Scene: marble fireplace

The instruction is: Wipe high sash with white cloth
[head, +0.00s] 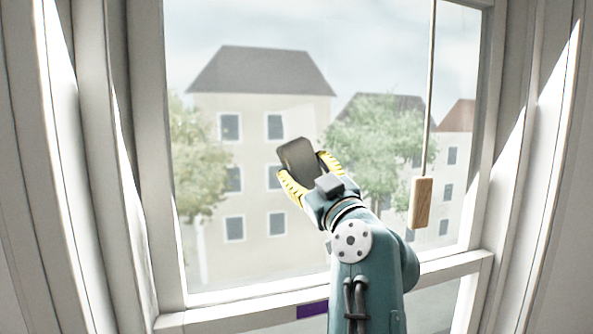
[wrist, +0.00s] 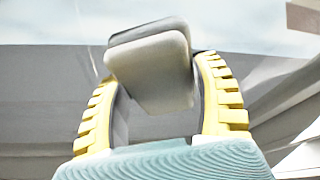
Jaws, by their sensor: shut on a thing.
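The high sash (head: 172,200) is a tall white-framed window with a large pane, seen in the head view. My gripper (head: 303,164) is raised in front of the middle of the pane, its yellow ribbed fingers on both sides of a rounded pad (head: 298,152). The pad looks dark grey against the light in the head view. In the wrist view the pad (wrist: 155,78) is pale grey with a darker back layer, between the fingers of my gripper (wrist: 158,72). I cannot tell whether this pad is the white cloth, or whether it touches the glass.
A wooden block (head: 421,203) hangs on a cord at the right of the pane. A purple patch (head: 312,310) shows by the bottom rail (head: 240,302). White casing (head: 105,150) stands on both sides. A faint pale patch (head: 293,115) shows above the pad.

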